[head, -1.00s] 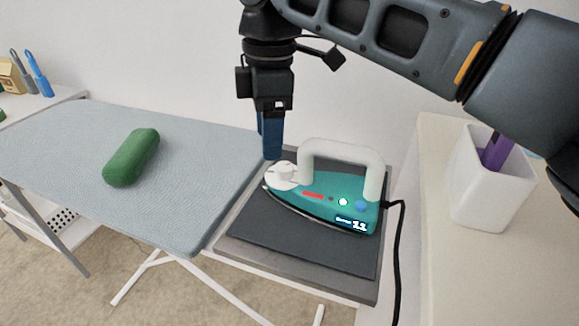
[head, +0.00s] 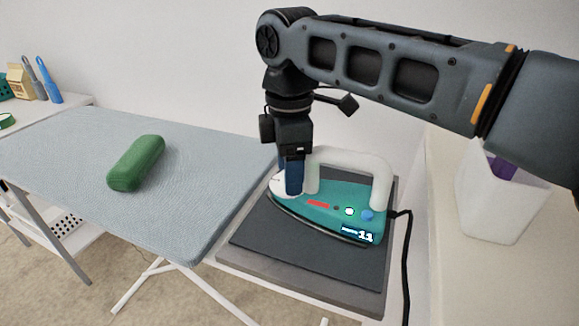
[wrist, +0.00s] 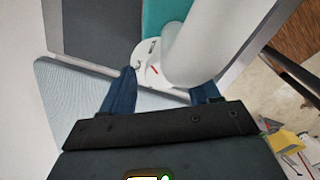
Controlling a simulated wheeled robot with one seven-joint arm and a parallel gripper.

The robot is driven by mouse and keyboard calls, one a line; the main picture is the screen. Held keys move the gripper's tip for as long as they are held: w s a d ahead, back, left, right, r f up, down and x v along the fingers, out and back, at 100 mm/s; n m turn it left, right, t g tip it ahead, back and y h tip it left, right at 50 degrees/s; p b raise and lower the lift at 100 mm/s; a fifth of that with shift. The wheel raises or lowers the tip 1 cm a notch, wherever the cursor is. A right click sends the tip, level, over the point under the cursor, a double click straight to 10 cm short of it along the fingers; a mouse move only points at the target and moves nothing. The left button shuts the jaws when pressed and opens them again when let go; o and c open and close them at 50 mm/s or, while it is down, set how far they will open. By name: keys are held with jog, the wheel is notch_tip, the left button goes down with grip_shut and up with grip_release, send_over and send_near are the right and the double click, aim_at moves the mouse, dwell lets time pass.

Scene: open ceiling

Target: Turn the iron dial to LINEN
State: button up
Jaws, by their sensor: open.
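The teal iron (head: 325,212) with a white handle (head: 378,180) stands on a dark pad at the right end of the ironing board. Its round white dial (head: 277,184) is at the left end of the iron, partly hidden by my fingers. In the wrist view the dial (wrist: 146,52) shows a red mark, and the handle (wrist: 197,50) covers part of it. My gripper (head: 293,190) points down at the dial. In the wrist view its blue fingers (wrist: 165,88) are apart, one on each side below the dial. I cannot tell whether they touch it.
A green cylindrical object (head: 136,163) lies on the grey ironing board (head: 75,150). A white bin (head: 500,205) stands on the counter at the right. A black cord (head: 407,260) hangs from the iron's right end.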

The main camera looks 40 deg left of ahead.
jog(key=c, duration=1)
jog(key=shift+c, duration=0.2)
jog(key=m+p, duration=0.1)
jog(key=p, duration=0.1)
jog(key=m+p, duration=0.2)
jog(key=p, duration=0.1)
jog(key=shift+s+r, duration=0.1)
jog(key=shift+r, duration=0.15)
jog(key=m+p, duration=0.2)
jog(key=p, duration=0.2)
jog(key=shift+m, duration=0.4)
jog(key=m+p, duration=0.2)
jog(key=shift+m+p, duration=0.3)
jog(key=shift+p, duration=0.1)
jog(key=shift+f+m+p, duration=0.15)
jog(key=shift+m+p, duration=0.65)
jog(key=shift+m, duration=0.15)
jog(key=shift+f+m+p, duration=0.1)
jog(key=shift+m+p, duration=0.65)
jog(key=shift+m, duration=0.2)
